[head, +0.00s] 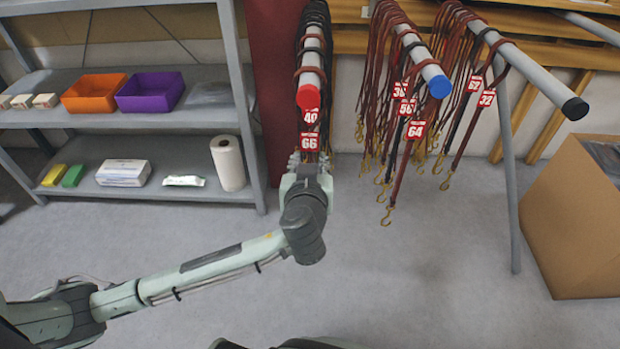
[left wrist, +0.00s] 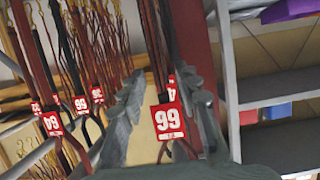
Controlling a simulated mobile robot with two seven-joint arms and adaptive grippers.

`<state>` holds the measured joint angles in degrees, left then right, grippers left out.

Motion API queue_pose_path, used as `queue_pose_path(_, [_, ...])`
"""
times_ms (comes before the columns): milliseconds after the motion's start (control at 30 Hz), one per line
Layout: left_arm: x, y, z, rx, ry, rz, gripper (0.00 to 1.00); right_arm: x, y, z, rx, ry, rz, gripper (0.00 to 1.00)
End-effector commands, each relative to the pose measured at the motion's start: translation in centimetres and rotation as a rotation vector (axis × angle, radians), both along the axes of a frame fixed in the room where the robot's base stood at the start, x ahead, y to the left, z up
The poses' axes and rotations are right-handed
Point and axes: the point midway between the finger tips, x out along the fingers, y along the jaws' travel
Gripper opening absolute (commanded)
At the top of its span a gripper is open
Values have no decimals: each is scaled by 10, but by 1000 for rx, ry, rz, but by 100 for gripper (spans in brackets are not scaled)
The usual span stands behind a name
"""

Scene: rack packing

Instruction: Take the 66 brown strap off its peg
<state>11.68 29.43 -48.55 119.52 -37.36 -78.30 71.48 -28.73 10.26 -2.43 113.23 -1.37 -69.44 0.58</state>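The strap tagged 66 (head: 309,142) hangs with other straps from the red-capped peg (head: 312,62); its red tag is below the peg's end, under the 40 tag (head: 310,116). My left gripper (head: 310,160) is just below and around the tag in the head view, and hides the strap's lower part. In the left wrist view, my left gripper's two fingers (left wrist: 160,100) stand apart, with the 66 tag (left wrist: 168,118) and brown straps between them. I cannot tell whether either finger touches a strap. My right gripper is not in view.
A blue-capped peg (head: 420,62) and a black-capped peg (head: 530,72) hold more tagged straps to the right. A shelf unit (head: 150,118) with orange and purple bins stands left. A cardboard box (head: 580,220) stands at the right. The floor below the pegs is clear.

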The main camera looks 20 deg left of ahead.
Motion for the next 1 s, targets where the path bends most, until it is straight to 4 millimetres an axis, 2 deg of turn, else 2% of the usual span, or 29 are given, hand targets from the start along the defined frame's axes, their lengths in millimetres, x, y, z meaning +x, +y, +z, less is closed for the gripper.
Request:
queue_pose_path(133, [14, 4, -6, 0, 2, 0, 32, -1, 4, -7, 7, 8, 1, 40])
queue_pose_path(367, [15, 4, -8, -1, 4, -1, 32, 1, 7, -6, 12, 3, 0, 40])
queue_pose_path(400, [15, 4, -8, -1, 4, -1, 31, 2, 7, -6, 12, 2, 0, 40])
queue_pose_path(667, [15, 4, -8, -1, 4, -1, 0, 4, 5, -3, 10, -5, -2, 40])
queue_pose_path(1000, [15, 4, -7, -1, 3, -1, 0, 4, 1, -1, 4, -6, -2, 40])
